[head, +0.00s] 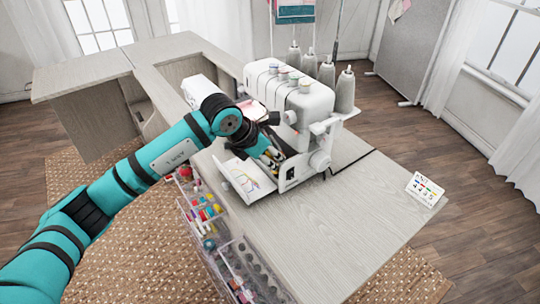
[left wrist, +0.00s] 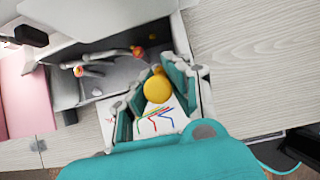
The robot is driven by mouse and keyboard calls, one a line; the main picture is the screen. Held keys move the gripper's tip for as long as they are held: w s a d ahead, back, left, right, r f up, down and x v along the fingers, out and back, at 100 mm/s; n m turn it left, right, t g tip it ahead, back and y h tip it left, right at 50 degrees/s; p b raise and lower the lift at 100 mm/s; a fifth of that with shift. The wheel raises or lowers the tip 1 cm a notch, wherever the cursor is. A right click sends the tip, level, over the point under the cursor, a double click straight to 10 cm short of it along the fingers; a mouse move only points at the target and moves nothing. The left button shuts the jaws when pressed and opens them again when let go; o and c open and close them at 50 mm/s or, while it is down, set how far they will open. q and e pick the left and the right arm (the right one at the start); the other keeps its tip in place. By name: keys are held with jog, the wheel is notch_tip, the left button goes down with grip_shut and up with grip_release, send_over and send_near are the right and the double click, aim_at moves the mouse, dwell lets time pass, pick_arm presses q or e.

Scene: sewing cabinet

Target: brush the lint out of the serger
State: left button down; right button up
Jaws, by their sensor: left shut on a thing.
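The white serger (head: 283,91) stands on the grey wood cabinet top with its front cover (head: 243,182) folded down, showing a coloured threading diagram. In the left wrist view its open inside (left wrist: 110,68) shows metal parts with orange-red tips. My left gripper (head: 270,157) is at the open front of the serger. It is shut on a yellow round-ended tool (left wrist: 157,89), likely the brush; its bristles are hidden. I cannot tell whether the tool touches the inside, and I cannot make out any lint. My right gripper is in neither view.
Several thread cones (head: 345,90) stand behind the serger. A small card with coloured marks (head: 425,190) stands on the right of the cabinet top (head: 335,225). A clear drawer unit (head: 215,228) with spools is at the front left. The cabinet top right of the serger is mostly clear.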

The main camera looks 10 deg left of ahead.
pick_arm(q)
jog(key=shift+s, duration=0.1)
jog(key=shift+d+r+p, duration=0.1)
jog(key=shift+r+p, duration=1.45)
jog(key=shift+r, duration=1.45)
